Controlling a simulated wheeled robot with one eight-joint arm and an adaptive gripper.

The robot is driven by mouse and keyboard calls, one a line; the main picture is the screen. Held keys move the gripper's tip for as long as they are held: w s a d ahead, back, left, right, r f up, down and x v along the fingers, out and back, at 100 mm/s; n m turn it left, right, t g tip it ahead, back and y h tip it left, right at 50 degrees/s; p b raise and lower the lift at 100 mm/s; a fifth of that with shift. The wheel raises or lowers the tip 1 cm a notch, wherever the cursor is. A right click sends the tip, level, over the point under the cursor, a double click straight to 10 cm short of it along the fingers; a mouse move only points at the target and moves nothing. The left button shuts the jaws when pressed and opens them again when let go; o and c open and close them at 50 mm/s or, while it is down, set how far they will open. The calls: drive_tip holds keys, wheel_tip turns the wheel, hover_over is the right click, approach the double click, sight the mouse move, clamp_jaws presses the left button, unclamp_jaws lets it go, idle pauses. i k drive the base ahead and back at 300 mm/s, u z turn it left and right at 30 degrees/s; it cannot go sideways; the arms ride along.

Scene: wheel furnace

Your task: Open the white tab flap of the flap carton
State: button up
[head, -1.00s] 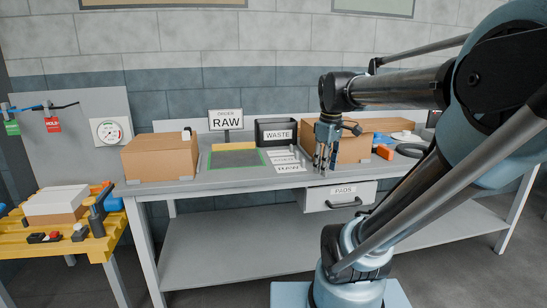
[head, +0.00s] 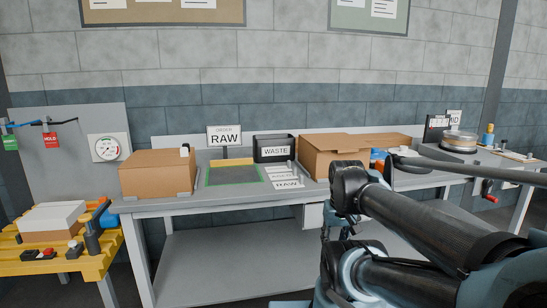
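A closed brown carton (head: 158,174) stands on the left part of the grey bench in the head view. A small white tab (head: 185,151) shows at its top right edge. A second brown carton (head: 325,155) stands right of the middle, with its top flap edges showing. My gripper (head: 326,222) hangs at the front of the bench, well to the right of the white tab. It is mostly hidden by my arm, and its fingers cannot be made out.
Between the cartons are a green-edged mat (head: 232,176), a RAW sign (head: 225,137), a black WASTE bin (head: 274,149) and label cards (head: 286,184). A yellow stand (head: 60,268) with a white-topped block (head: 52,216) is at the left. A round device (head: 459,141) stands far right.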

sight(185, 158)
drive_tip(key=u, duration=1.4)
drive_tip(key=k, duration=1.1)
drive_tip(key=u, duration=0.45)
drive_tip(key=i, duration=0.9)
drive_tip(key=z, duration=0.4)
drive_tip(key=i, duration=0.75)
drive_tip(key=z, duration=0.45)
